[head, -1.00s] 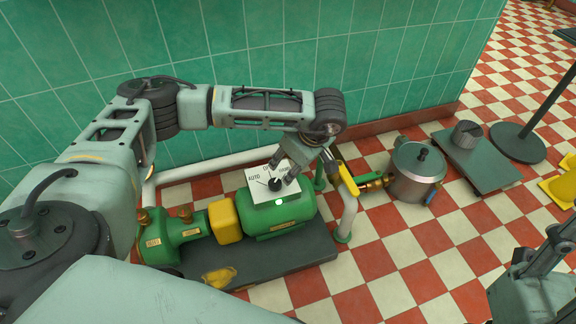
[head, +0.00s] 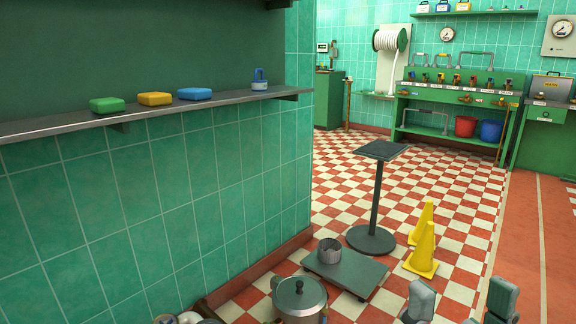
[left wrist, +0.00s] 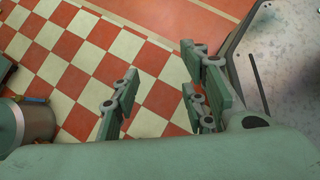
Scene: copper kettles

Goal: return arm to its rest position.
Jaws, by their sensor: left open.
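The rest of that arm is cut off.
A metal pot (head: 300,300) is at the bottom of the head view. Beyond it stand a low platform (head: 350,275), a pedestal (head: 376,200) and yellow cones (head: 424,255). A shelf (head: 150,112) runs along the left wall. Open floor lies beyond.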

